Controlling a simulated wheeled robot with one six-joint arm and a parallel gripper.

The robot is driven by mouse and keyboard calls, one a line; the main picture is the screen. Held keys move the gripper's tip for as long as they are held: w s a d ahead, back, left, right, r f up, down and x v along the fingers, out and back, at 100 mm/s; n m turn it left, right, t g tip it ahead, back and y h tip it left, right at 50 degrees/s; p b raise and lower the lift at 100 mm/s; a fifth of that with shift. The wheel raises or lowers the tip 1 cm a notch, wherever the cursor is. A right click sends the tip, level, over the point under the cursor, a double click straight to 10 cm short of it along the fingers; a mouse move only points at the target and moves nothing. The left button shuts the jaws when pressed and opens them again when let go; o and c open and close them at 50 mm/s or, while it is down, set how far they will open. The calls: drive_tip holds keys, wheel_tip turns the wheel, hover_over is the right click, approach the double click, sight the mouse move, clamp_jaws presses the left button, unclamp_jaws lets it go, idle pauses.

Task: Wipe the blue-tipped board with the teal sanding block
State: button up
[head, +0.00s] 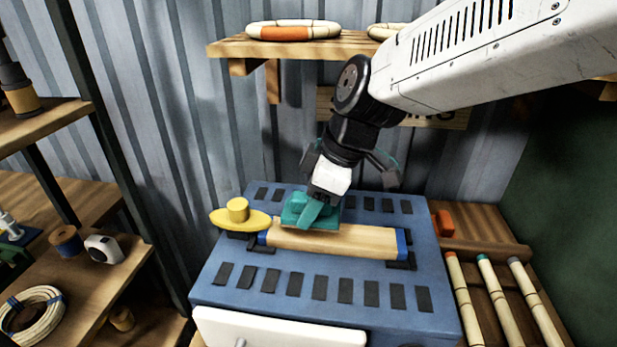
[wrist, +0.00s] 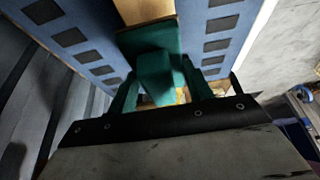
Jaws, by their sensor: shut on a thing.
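The blue-tipped board (head: 345,240) is a light wooden piece with blue ends, lying across the top of the blue bench (head: 240,285) on dark supports. The teal sanding block (head: 297,213) is on or just over the board's left part; I cannot tell if it touches. My gripper (head: 318,205) is shut on the block's raised grip from above. In the wrist view the teal block (wrist: 150,42) sits between my gripper's fingers (wrist: 155,80) and hides much of the board. A piece of the pale board (wrist: 140,10) shows beyond the block.
A yellow knob with an oval base (head: 238,212) stands at the board's left end. A white drawer front (head: 280,330) is below the bench top. Several tipped rods (head: 495,295) and an orange block (head: 445,222) lie at right. A shelf (head: 290,48) with rings is above.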

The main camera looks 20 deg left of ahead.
drive_tip(key=shift+r, duration=2.5)
